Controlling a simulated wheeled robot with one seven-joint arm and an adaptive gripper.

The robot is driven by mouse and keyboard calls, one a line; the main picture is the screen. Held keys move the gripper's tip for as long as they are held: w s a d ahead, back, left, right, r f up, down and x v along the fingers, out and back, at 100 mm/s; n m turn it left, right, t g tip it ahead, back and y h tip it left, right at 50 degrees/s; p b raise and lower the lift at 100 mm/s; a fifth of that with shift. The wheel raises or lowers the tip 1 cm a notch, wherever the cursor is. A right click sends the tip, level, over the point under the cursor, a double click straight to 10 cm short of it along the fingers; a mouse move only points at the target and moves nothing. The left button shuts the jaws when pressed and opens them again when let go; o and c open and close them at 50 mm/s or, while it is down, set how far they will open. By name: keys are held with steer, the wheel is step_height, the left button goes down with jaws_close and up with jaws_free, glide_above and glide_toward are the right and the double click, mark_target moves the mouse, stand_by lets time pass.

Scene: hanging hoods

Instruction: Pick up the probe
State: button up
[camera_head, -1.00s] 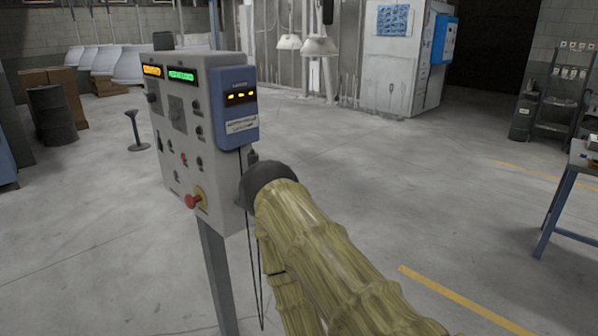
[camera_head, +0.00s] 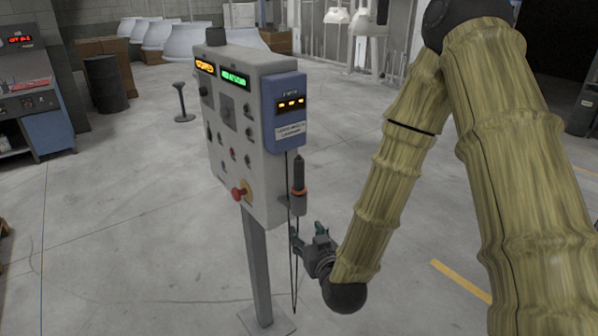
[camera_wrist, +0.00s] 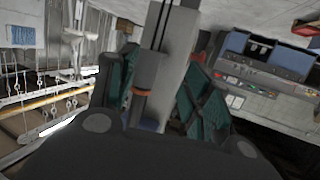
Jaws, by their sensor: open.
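The probe (camera_head: 299,173) is a dark handle with an orange ring, upright in a grey holder on the right side of the control box (camera_head: 236,140). A thin black cable hangs in a loop below the box. My gripper (camera_head: 305,236) is open and empty, below and apart from the probe in the head view. In the wrist view the probe's orange ring (camera_wrist: 142,92) shows between the two teal finger pads (camera_wrist: 162,88), nearer the left one. I cannot tell its exact depth from the fingertips.
The control box stands on a grey post (camera_head: 257,262) with a base plate on the floor. A red knob (camera_head: 238,194) sticks out of its front. A blue module (camera_head: 285,108) is on its side above the probe. A blue machine (camera_head: 40,100) stands at the left. Floor around the post is clear.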

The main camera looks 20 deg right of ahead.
mark_target(300, 175)
steer(key=w+r+t+p, duration=0.1)
steer(key=w+r, duration=0.1)
steer(key=r, duration=0.1)
steer(key=w+r+t+p, duration=0.1)
steer(key=w+r, duration=0.1)
steer(key=r, duration=0.2)
steer(key=w+d+r+h+p, duration=0.1)
steer(key=w+r, duration=0.1)
steer(key=r, duration=0.2)
steer(key=shift+w+d+r+m+t, duration=0.1)
steer(key=shift+w+r+m+t, duration=0.2)
steer(key=shift+t, duration=0.1)
steer(key=shift+w+f, duration=0.15)
steer(key=shift+w, duration=0.35)
steer(key=shift+w+p, duration=0.45)
steer(key=shift+p, duration=0.15)
steer(key=w+p, duration=0.2)
steer(key=w, duration=0.1)
steer(key=shift+w+d, duration=0.2)
steer(key=shift+w, duration=0.1)
steer(key=shift+w+f+p, duration=0.1)
steer(key=shift+w+p, duration=0.2)
steer(key=shift+w, duration=0.1)
jaws_close()
